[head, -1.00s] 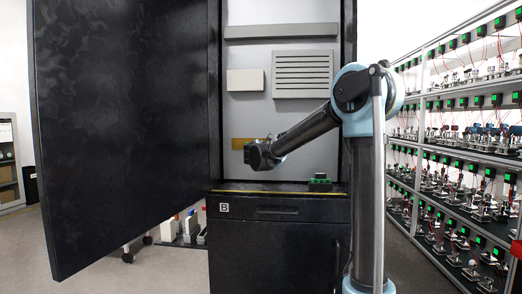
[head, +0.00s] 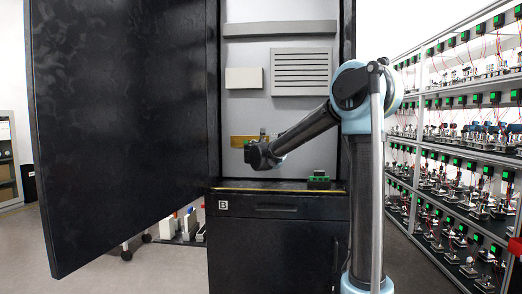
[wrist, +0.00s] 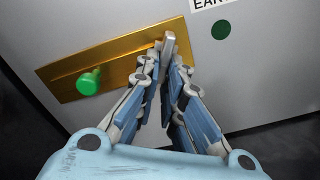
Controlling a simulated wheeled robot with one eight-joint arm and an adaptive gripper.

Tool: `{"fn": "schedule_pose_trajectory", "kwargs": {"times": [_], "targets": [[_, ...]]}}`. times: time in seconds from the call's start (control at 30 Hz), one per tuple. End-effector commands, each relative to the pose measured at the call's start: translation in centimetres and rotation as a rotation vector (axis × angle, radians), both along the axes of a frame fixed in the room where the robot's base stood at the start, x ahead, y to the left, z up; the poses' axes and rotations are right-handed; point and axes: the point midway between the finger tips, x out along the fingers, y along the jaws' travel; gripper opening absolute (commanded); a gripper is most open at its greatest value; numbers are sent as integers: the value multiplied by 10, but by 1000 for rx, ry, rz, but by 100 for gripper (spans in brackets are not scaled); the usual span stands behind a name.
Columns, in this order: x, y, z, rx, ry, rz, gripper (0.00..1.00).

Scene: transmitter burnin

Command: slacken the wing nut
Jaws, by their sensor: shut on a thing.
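In the wrist view a brass bar (wrist: 118,68) is fixed to a grey panel. My gripper (wrist: 168,50) reaches the bar's right end, its fingers closed together around a narrow grey upright piece, which appears to be the wing nut (wrist: 168,38). The fingers hide most of the nut and its stud. A green knob (wrist: 89,82) sticks out of the bar to the left, apart from the fingers. In the head view the brass bar (head: 236,141) shows low on the cabinet's back panel, with my gripper (head: 250,150) in front of it.
The black cabinet door (head: 125,130) stands wide open at left. A green terminal block (head: 319,181) sits on the cabinet ledge (head: 285,186), right of my gripper. A green disc (wrist: 221,30) is on the panel. Racks of devices (head: 450,150) stand at right.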

Motion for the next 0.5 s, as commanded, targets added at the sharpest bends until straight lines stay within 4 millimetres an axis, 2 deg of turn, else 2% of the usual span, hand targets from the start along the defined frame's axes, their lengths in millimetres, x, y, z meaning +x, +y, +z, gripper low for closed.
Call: {"fn": "schedule_pose_trajectory", "kwargs": {"times": [0.27, 0.3, 0.37, 0.5], "targets": [[0, -2, -1, 3, 1, -3, 0], [0, -2, -1, 3, 1, -3, 17], [0, -2, -1, 3, 1, -3, 28], [0, -1, 0, 2, 0, -2, 28]]}}
